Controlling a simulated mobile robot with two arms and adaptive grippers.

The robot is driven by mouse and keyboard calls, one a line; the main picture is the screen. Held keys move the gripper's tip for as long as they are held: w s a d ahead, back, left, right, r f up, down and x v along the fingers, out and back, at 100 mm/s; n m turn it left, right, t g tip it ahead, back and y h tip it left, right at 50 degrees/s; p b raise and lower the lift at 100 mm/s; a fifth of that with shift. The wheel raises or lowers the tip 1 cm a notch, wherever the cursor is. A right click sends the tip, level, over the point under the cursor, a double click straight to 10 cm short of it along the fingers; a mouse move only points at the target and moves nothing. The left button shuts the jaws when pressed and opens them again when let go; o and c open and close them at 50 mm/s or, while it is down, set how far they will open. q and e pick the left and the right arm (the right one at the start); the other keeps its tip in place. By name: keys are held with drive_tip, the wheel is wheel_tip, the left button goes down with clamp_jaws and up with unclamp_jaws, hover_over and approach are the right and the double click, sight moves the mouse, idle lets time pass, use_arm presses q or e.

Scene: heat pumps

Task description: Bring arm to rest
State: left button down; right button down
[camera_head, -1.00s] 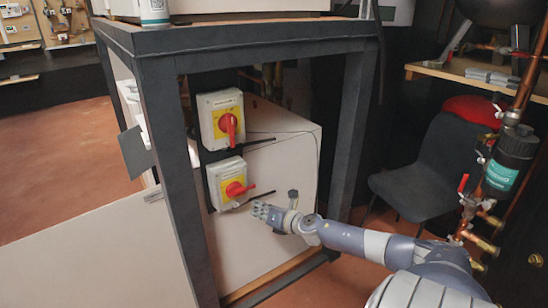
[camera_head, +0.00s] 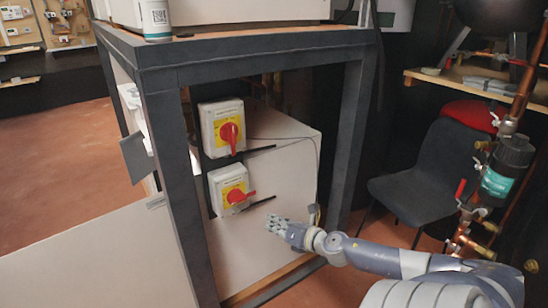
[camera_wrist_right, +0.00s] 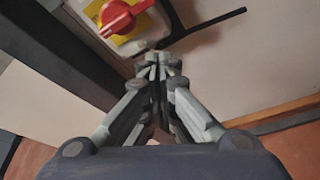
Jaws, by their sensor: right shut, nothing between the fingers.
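My right arm comes in from the lower right in the head view. Its right gripper (camera_head: 274,227) is in front of the white panel inside the dark frame, below and right of the lower switch box (camera_head: 230,190). The gripper is shut and empty, apart from the switch. In the right wrist view the closed fingers (camera_wrist_right: 157,62) point toward the lower switch's red handle (camera_wrist_right: 118,18). The upper switch box (camera_head: 222,128) has its red knob upright; the lower red knob lies nearly sideways. My left gripper is not in view.
The dark metal frame (camera_head: 186,200) surrounds the switches, with its right leg (camera_head: 353,135) near my arm. A dark chair (camera_head: 425,175) stands right of it. Copper pipes with valves (camera_head: 495,180) rise at the far right. Open reddish floor (camera_head: 60,160) lies at left.

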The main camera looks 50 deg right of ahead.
drive_tip(key=shift+f, duration=0.1)
idle(0.4)
